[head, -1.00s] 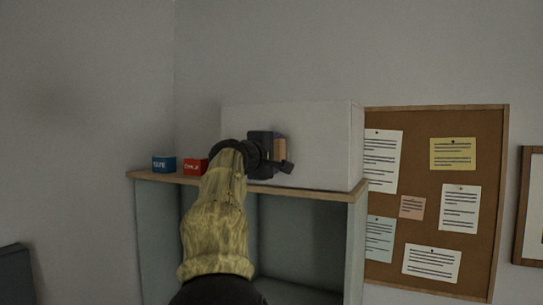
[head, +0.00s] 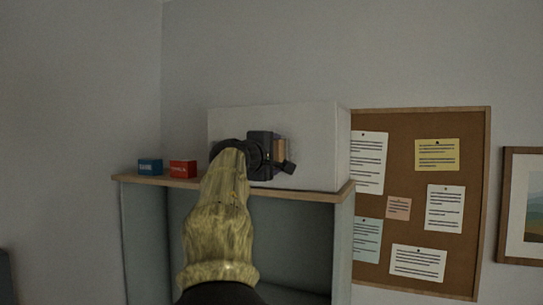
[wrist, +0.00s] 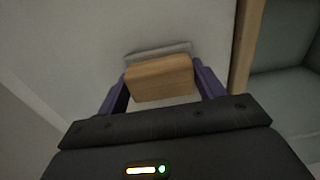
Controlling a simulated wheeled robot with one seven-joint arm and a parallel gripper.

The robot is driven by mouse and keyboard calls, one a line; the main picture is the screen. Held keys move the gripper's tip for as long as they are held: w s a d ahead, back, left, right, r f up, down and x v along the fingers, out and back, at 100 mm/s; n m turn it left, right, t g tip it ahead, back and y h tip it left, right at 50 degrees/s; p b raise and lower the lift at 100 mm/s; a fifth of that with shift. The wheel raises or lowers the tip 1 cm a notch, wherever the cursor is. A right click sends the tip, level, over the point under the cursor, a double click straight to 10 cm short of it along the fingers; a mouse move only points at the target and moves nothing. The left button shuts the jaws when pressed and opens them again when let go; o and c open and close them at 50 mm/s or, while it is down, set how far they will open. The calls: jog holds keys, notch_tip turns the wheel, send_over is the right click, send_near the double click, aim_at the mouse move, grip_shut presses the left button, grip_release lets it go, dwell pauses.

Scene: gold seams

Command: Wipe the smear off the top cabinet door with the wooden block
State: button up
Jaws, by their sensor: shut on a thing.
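The white top cabinet (head: 320,140) stands on a wooden shelf board, and its front door faces me. My gripper (head: 284,155) is shut on the wooden block (head: 280,151), in front of the right half of the door. In the wrist view the block (wrist: 160,80) sits between the two purple fingers, with the pale door surface (wrist: 90,40) beyond it. A grey strip shows along the block's far edge; I cannot tell whether it belongs to the block or the door. I cannot tell whether the block touches the door. No smear is clearly visible; my arm hides part of the door.
A blue box (head: 150,166) and a red box (head: 183,169) stand on the shelf board (head: 140,180), left of my arm. An open grey-green compartment (head: 300,235) lies below. A cork board (head: 400,230) with several papers and a framed picture (head: 523,205) hang at right.

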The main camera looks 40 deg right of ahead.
jog(key=shift+s+d, duration=0.1)
jog(key=shift+s, duration=0.05)
jog(key=shift+s+d+b, duration=0.25)
jog(key=shift+s+d, duration=0.05)
jog(key=shift+s, duration=0.45)
jog(key=shift+s+d+b, duration=0.25)
jog(key=shift+s+d, duration=0.05)
jog(key=shift+s, duration=0.45)
jog(key=shift+s+d, duration=0.35)
jog(key=shift+s, duration=0.45)
jog(key=shift+s+d, duration=0.3)
jog(key=shift+s, duration=0.45)
jog(key=shift+b, duration=0.4)
jog(key=shift+w+a, duration=0.35)
jog(key=shift+w, duration=0.45)
jog(key=shift+w+a, duration=0.3)
jog(key=shift+w, duration=0.5)
jog(key=shift+w+a+p, duration=0.25)
jog(key=shift+w+a, duration=0.1)
jog(key=shift+w, duration=0.45)
jog(key=shift+w+a+p, duration=0.25)
jog(key=shift+w+a, duration=0.1)
jog(key=shift+w, duration=0.45)
